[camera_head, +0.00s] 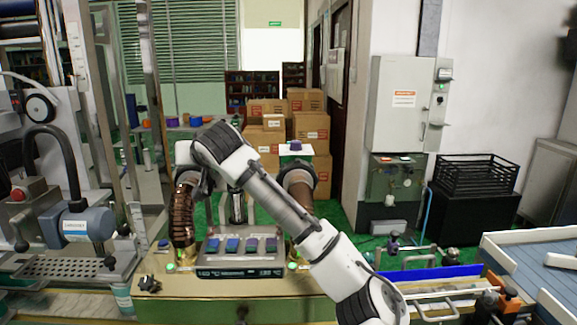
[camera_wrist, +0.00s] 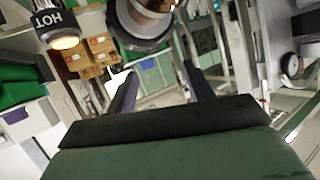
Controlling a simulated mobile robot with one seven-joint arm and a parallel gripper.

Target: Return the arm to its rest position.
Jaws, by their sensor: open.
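My arm reaches from the bottom right of the head view up to a bend above the console (camera_head: 240,258). Its far end hangs behind that bend and is mostly hidden, so I cannot make out the fingers there. In the wrist view my gripper (camera_wrist: 160,78) has two dark fingers spread apart, with nothing seen held between them. A dark bar and a green surface fill the bottom of that view.
Two copper-brown columns, left (camera_head: 184,218) and right (camera_head: 299,187), flank the console. In the wrist view a black part marked HOT (camera_wrist: 57,22) glows near a dark round part (camera_wrist: 140,35). Cartons (camera_head: 304,108) stand behind. A conveyor (camera_head: 545,265) is at right.

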